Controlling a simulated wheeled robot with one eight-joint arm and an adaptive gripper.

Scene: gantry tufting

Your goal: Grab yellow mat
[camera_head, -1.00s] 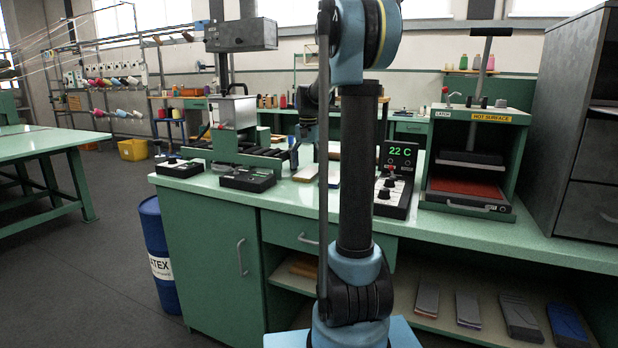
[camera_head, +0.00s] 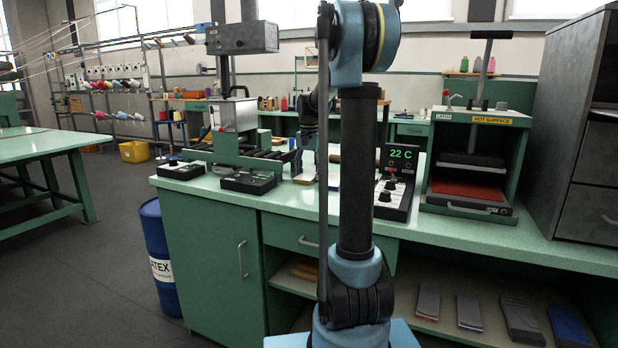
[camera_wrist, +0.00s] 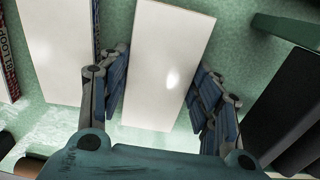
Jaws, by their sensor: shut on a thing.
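My gripper (camera_wrist: 160,84) has its blue-padded fingers along both long sides of a pale, oblong mat (camera_wrist: 162,40) in the wrist view and is shut on it. Its visible face looks off-white, so I cannot confirm a yellow colour from this view. A second pale mat (camera_wrist: 52,45) lies to its left. In the head view my own arm hides most of the gripper and the held mat, at the bench's middle.
The green bench top (camera_head: 265,196) carries control boxes (camera_head: 248,181), a temperature display (camera_head: 397,180) and a hot press (camera_head: 475,160). In the wrist view a dark block (camera_wrist: 285,120) stands right of the gripper. Several mats (camera_head: 469,311) lie on the shelf below.

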